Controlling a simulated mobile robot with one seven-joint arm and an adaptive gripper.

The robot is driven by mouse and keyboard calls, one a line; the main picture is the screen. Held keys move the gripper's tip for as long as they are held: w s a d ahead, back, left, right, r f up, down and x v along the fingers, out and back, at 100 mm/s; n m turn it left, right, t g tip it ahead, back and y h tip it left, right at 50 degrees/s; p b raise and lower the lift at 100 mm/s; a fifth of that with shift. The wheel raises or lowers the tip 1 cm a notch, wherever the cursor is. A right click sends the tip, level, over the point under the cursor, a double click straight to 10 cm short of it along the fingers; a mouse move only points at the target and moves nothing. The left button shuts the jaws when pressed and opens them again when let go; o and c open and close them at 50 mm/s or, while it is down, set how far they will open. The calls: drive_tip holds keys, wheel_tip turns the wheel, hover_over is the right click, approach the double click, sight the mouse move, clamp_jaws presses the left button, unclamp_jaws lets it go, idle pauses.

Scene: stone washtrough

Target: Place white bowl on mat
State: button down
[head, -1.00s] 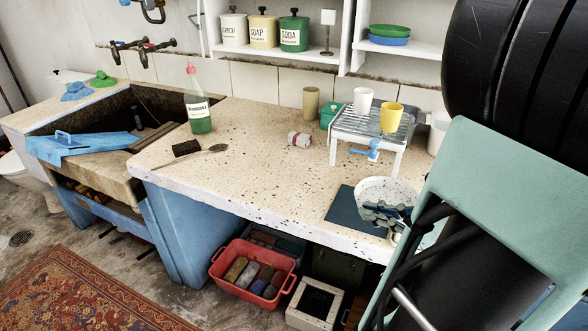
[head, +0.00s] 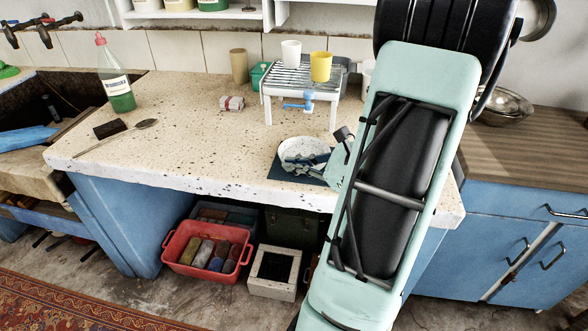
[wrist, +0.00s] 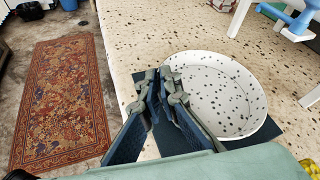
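The white speckled bowl (head: 297,146) sits upright over the dark blue mat (head: 283,173) near the counter's front edge. The mat shows around the bowl's lower side in both views. In the wrist view the bowl (wrist: 240,95) is right of my gripper (wrist: 160,140), and one finger overlaps its left rim. The fingers are spread apart, with counter and mat visible between them and nothing held. In the head view my gripper (head: 305,162) is in front of the bowl and hides part of it. Whether a finger touches the rim I cannot tell.
A white rack (head: 300,80) with a white cup (head: 291,53) and a yellow cup (head: 320,66) stands behind the bowl. The counter's middle (head: 190,140) is clear.

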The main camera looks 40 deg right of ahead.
drive_tip(key=shift+f, duration=0.3)
drive_tip(key=c, duration=2.2)
unclamp_jaws()
drive_tip(key=shift+f, duration=0.1)
drive_tip(key=shift+o, duration=0.2)
drive_tip(key=shift+s+r, duration=0.15)
drive_tip(key=shift+r, duration=0.05)
drive_tip(key=p+v, duration=0.2)
drive_tip(key=v, duration=0.9)
drive_tip(key=shift+s+d+r, duration=0.1)
drive_tip(key=shift+s, duration=0.3)
drive_tip(key=shift+w, duration=0.15)
